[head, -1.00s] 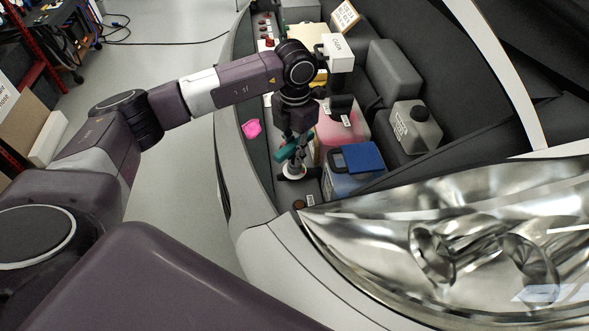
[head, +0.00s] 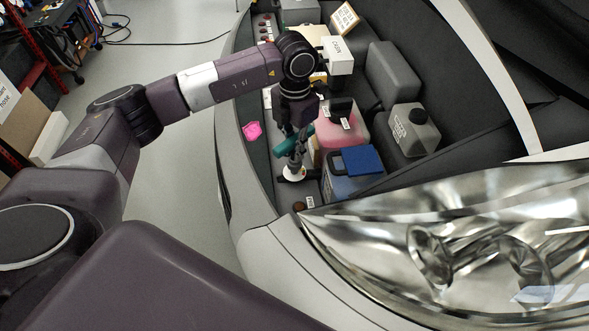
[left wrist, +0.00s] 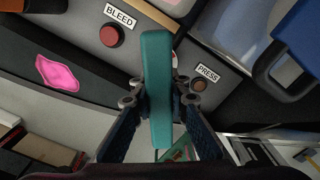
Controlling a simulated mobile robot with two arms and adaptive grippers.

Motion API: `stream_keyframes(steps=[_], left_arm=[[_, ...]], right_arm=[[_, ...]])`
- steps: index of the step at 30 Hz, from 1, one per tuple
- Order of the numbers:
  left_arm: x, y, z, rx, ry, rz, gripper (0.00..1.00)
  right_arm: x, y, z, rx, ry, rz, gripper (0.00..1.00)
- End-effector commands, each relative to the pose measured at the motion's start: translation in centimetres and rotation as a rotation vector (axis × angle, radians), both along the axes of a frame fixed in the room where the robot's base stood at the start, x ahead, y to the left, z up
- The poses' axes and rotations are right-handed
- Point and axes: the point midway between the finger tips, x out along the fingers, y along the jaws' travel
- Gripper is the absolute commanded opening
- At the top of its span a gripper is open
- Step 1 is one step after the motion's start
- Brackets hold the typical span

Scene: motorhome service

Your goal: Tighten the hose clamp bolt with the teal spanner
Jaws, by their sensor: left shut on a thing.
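My left gripper (head: 292,152) reaches down into the open front bay of the vehicle. It is shut on the teal spanner (head: 282,147). In the left wrist view the spanner (left wrist: 156,85) lies lengthwise between the fingertips, its near end toward my wrist and its far end near the BLEED label. A round white fitting (head: 294,175) stands just below the gripper in the head view. The hose clamp bolt cannot be made out, and I cannot tell whether the spanner touches it. My right gripper is not in view.
A blue-capped container (head: 352,180) and a pink tank (head: 345,130) stand close right of the gripper. A grey canister (head: 410,128) is further right. A pink cloth (head: 252,131) lies on the bay's left side. A red button (left wrist: 111,36) and a brown button (left wrist: 199,85) show nearby.

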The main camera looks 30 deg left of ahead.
Motion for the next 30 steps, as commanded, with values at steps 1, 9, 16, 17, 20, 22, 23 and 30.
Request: stream_keyframes(steps=[1,9,16,17,20,22,23,30], left_arm=[[0.1,0.0,0.4,-0.001,-0.002,0.0,0.0],[0.0,0.0,1.0,-0.001,-0.002,0.0,0.0],[0.0,0.0,1.0,0.0,-0.001,0.0,0.0],[0.0,0.0,1.1,-0.001,-0.002,0.0,0.0],[0.0,0.0,1.7,-0.001,-0.002,0.0,0.0],[0.0,0.0,2.3,-0.001,-0.002,0.0,0.0],[0.0,0.0,2.6,-0.001,-0.002,0.0,0.0],[0.1,0.0,4.9,-0.002,-0.003,0.0,0.0]], right_arm=[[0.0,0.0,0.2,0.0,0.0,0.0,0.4],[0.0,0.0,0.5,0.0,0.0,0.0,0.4],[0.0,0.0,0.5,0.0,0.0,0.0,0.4],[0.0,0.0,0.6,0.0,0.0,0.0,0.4],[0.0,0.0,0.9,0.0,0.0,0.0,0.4],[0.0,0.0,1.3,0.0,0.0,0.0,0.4],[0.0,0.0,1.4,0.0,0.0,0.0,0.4],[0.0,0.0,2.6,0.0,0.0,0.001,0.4]])
